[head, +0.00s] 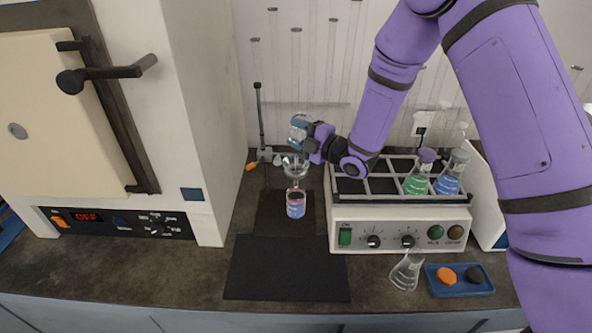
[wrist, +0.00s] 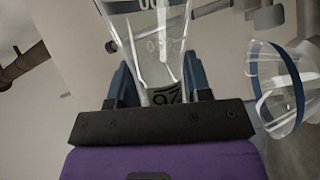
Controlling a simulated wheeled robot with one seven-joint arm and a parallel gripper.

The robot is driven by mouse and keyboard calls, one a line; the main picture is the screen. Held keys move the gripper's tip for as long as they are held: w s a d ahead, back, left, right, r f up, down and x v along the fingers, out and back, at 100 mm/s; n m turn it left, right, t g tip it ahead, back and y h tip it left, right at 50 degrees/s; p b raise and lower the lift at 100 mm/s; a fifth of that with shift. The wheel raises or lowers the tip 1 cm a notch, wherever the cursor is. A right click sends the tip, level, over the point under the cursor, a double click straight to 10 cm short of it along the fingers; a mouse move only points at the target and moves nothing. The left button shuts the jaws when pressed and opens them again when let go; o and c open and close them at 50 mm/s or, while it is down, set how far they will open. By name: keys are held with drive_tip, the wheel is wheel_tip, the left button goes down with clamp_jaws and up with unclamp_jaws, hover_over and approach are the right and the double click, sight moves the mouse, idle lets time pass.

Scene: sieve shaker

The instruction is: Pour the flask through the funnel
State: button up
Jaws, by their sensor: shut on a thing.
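My gripper (head: 309,138) is shut on a clear glass flask (head: 299,124), held tilted just above the glass funnel (head: 295,163). In the wrist view the flask (wrist: 157,48) sits between the blue fingers of my gripper (wrist: 160,88), with dark markings on its glass. The funnel (wrist: 278,88) shows at the right there, a clear cone with a blue band, apart from the fingers. Below the funnel in the head view stands a glass vessel (head: 296,204) with blue-violet contents and a pink upper band. I cannot tell how much liquid the held flask contains.
A stand rod (head: 260,115) rises behind the funnel. A white shaker (head: 395,237) at right carries flasks of green (head: 415,184) and blue (head: 447,184) liquid. A furnace fills the left. The black mat (head: 287,268) is clear.

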sight(307, 119)
drive_tip(key=shift+w+f, duration=0.1)
drive_tip(key=shift+f, duration=0.15)
drive_tip(key=shift+f+m+g+h, duration=0.3)
drive_tip(key=shift+m+g+h, duration=0.15)
drive_tip(key=shift+m, duration=0.75)
drive_tip(key=shift+w+r+m+h+b, duration=0.1)
drive_tip(key=shift+r+m+h+b, duration=0.3)
drive_tip(key=shift+m, duration=0.3)
drive_tip(key=shift+r+m+g, duration=0.2)
drive_tip(key=shift+m+g, duration=0.35)
drive_tip(key=shift+m, duration=0.35)
drive_tip(key=shift+w+r+m+g+h, duration=0.2)
drive_tip(key=shift+m+g+h, duration=0.1)
drive_tip(key=shift+m, duration=0.2)
drive_tip(key=shift+w+d+r+m+g+b, duration=0.2)
drive_tip(key=shift+w+m+g+b, duration=0.2)
drive_tip(key=shift+w+m, duration=0.3)
drive_tip(key=shift+w+d+r+m+g+b, duration=0.15)
drive_tip(key=shift+w+m+g+b, duration=0.2)
drive_tip(key=shift+w+m, duration=0.35)
drive_tip(key=shift+w+d+f+m+g+b, duration=0.15)
drive_tip(key=shift+w+f+m+g+b, duration=0.1)
drive_tip(key=shift+w+m+g, duration=0.35)
drive_tip(key=shift+w+d+f+m+g+b, duration=0.1)
drive_tip(key=shift+w+m+g+b, duration=0.1)
drive_tip(key=shift+w+m+g, duration=0.35)
drive_tip(key=shift+h, duration=0.25)
